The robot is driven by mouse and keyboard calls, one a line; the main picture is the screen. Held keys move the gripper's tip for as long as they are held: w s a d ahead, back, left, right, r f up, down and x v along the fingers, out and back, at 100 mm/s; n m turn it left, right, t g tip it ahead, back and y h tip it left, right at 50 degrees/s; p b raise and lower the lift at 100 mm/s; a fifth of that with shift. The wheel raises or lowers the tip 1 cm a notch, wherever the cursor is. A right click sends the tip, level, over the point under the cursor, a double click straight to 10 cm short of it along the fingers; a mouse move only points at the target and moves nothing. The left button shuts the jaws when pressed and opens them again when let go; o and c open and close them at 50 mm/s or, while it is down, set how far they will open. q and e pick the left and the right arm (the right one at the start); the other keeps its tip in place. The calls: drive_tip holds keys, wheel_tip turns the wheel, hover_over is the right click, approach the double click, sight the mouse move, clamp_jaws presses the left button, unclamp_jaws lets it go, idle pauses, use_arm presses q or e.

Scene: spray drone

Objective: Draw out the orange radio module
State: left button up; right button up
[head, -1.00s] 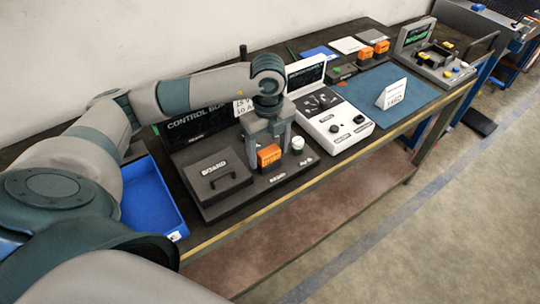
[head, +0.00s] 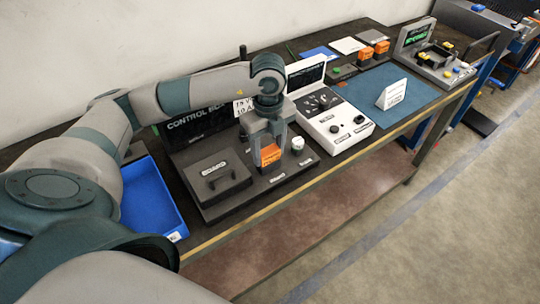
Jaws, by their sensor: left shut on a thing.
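The orange radio module (head: 270,155) stands on the black control board unit (head: 225,208), between the lidded board compartment (head: 217,178) and a small white-topped knob (head: 298,143). My left gripper (head: 267,150) points down from above and is shut on the orange module, its fingers on either side of it. The module's lower end is at the unit's surface; I cannot tell how deep it sits. My right gripper is not in view.
A blue bin (head: 152,205) stands left of the unit. A white console (head: 332,121) stands close on the right. Farther right are a blue mat (head: 385,88), a white sign card (head: 392,95), and other orange modules (head: 366,54) at the back.

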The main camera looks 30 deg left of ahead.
sight(269, 150)
use_arm(q)
drive_tip(key=shift+r+p, duration=1.8)
drive_tip(key=shift+r, duration=1.15)
drive_tip(key=m, duration=0.1)
drive_tip(key=d+m, duration=0.1)
drive_tip(key=m, duration=0.3)
drive_tip(key=shift+s+d+r, duration=0.1)
drive_tip(key=shift+d, duration=0.2)
drive_tip(key=s+d+n+b, duration=0.1)
drive_tip(key=d+n, duration=0.3)
drive_tip(key=n, duration=0.9)
drive_tip(key=s+d+r+n+b, duration=0.1)
drive_tip(key=d+n, duration=0.4)
drive_tip(key=n, duration=0.9)
drive_tip(key=s+b, duration=0.1)
drive_tip(key=s, duration=0.1)
drive_tip(key=shift+s, duration=0.4)
